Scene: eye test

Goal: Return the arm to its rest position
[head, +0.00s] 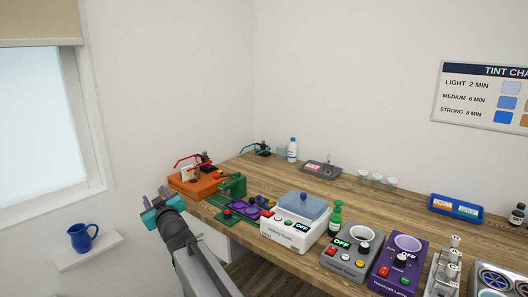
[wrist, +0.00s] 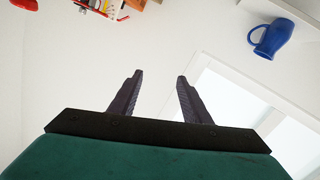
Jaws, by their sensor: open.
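My gripper (head: 163,208) is at the end of my arm, which reaches up from the bottom of the head view. It is held in the air off the left end of the bench, between the bench and a wall shelf. In the wrist view its two dark fingers (wrist: 155,95) stand apart with nothing between them, and pale wall and window lie behind. My gripper touches nothing that I can see.
A wooden bench (head: 400,205) holds an orange device (head: 190,185), a white device with a blue lid (head: 296,226), a grey device (head: 352,252) and a purple device (head: 398,268). A blue jug (head: 82,237) stands on a white shelf (head: 88,251) at left. It also shows in the wrist view (wrist: 271,38).

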